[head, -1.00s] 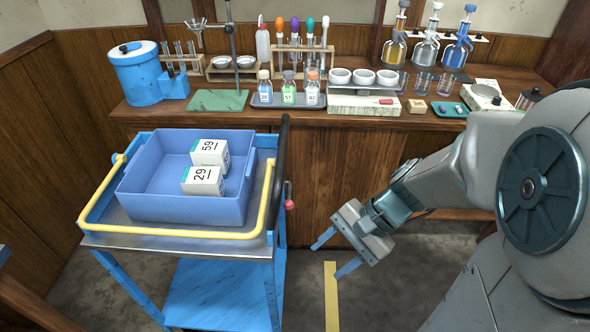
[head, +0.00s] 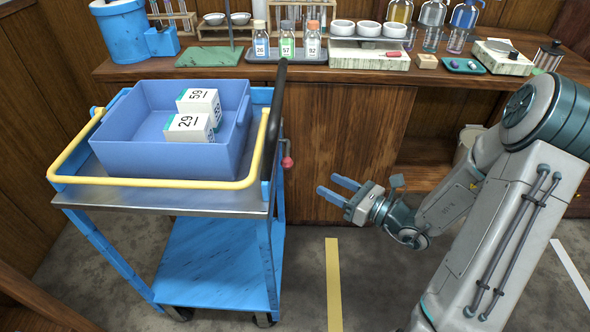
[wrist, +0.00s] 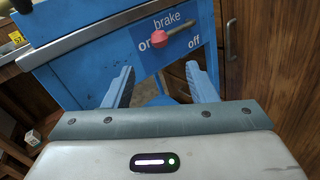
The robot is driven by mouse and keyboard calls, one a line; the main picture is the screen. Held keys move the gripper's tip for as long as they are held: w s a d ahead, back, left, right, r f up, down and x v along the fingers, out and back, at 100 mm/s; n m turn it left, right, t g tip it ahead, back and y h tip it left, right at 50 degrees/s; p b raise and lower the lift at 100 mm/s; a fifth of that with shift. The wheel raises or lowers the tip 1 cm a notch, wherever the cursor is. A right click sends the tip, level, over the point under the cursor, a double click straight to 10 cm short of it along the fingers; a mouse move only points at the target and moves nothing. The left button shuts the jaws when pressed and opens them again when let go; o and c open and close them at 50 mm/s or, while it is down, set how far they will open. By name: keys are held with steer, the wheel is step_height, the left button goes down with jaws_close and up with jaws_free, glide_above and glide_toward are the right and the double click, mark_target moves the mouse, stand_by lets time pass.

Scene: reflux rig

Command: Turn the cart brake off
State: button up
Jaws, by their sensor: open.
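The blue cart (head: 220,262) stands left of my arm. Its brake lever (head: 287,162) has a red knob and sits on the cart's right side. In the wrist view the red knob (wrist: 158,40) covers part of the word "on" at the left of the brake label (wrist: 197,42); "off" is at the right and uncovered. My gripper (head: 327,184) is open and empty, right of the lever and a little lower, its fingers pointing left toward the cart. In the wrist view its fingertips (wrist: 160,72) lie below the knob, apart from it in the picture.
A blue bin (head: 150,158) with two white numbered boxes (head: 190,126) sits on the cart top, inside a yellow rail (head: 150,183). A black handle (head: 279,100) rises above the lever. The wooden bench (head: 345,130) stands behind. Floor between cart and arm is clear.

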mark_target(288, 153)
steer(key=b+x, duration=0.1)
steer(key=x, duration=1)
steer(key=shift+w+a, duration=0.15)
steer(key=shift+a, duration=0.25)
